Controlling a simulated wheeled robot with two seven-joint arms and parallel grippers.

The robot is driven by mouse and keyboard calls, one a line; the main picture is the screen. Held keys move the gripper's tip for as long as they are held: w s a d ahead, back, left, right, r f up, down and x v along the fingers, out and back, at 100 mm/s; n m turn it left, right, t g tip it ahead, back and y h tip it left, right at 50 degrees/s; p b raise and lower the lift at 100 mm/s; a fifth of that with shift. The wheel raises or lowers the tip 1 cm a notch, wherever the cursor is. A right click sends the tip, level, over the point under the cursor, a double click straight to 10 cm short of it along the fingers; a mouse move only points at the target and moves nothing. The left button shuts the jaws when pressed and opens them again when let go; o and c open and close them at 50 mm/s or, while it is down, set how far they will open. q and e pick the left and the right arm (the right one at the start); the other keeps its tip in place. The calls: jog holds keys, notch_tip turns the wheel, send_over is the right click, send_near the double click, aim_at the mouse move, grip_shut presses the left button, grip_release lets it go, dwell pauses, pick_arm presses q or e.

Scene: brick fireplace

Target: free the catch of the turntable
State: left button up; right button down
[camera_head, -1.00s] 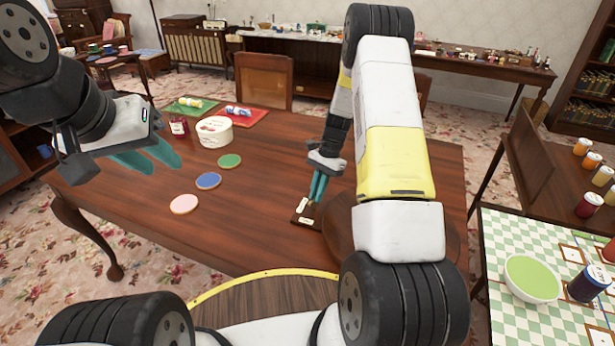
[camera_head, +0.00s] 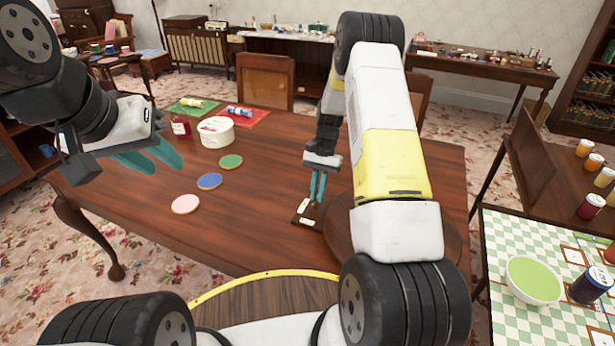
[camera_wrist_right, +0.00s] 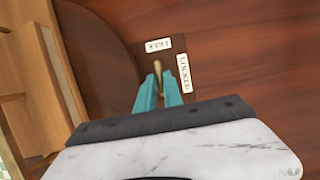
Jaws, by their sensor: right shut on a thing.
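The turntable (camera_head: 340,237) is a round dark wooden disc on the table, largely hidden behind my right arm. It also shows in the right wrist view (camera_wrist_right: 95,40). Beside its edge lies a dark catch plate (camera_head: 298,220) with two small white labels. In the right wrist view a thin brass catch lever (camera_wrist_right: 158,68) stands by the labels (camera_wrist_right: 184,73), their print hard to read. My right gripper (camera_head: 317,198) points down over the plate, its teal fingers shut on the lever. My left gripper (camera_head: 155,160) hangs over the table's left side, fingers apart and empty.
On the wooden table (camera_head: 250,225) are pink (camera_head: 185,204), blue (camera_head: 209,181) and green discs (camera_head: 231,161), a white tub (camera_head: 216,132) and a dark red jar (camera_head: 180,126). A side table with a green bowl (camera_head: 533,280) stands right. The table's middle front is clear.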

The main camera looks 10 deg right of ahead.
jog(key=c, duration=1.5)
grip_release()
jog(key=v, duration=0.7)
jog(key=shift+w+d+r, duration=0.1)
jog(key=shift+w+r, duration=0.05)
jog(key=shift+r, duration=0.25)
